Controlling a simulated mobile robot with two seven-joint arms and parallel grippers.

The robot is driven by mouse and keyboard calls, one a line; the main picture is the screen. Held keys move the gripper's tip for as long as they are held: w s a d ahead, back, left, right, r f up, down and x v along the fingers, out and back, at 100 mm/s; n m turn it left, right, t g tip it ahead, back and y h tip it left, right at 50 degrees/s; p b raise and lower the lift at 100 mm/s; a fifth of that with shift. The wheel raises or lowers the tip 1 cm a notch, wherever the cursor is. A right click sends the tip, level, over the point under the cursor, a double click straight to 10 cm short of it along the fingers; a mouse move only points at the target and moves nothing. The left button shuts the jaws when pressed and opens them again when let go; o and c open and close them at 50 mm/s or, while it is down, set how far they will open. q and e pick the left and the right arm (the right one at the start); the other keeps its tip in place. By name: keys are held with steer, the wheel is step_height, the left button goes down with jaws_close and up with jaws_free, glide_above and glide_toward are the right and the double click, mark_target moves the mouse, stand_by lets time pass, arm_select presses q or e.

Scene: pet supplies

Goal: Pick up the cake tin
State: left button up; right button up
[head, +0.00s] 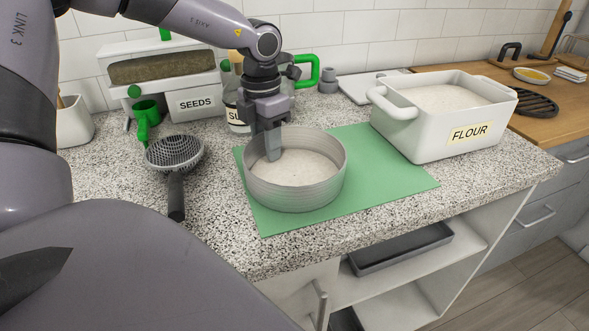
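The cake tin (296,194) is a round grey metal tin, open at the top, with pale material inside. It sits upright on a green mat (395,185). My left gripper (268,143) comes down from above at the tin's back-left rim. One finger reaches inside the tin. The other finger is mostly hidden, so I cannot tell whether the fingers are closed on the wall. My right gripper is not in view.
A white flour container (400,135) stands to the right on the mat. A slotted scoop (175,160) lies to the left. The speckled counter (225,215) is clear in front.

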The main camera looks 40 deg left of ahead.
arm_select(q)
jaws_close()
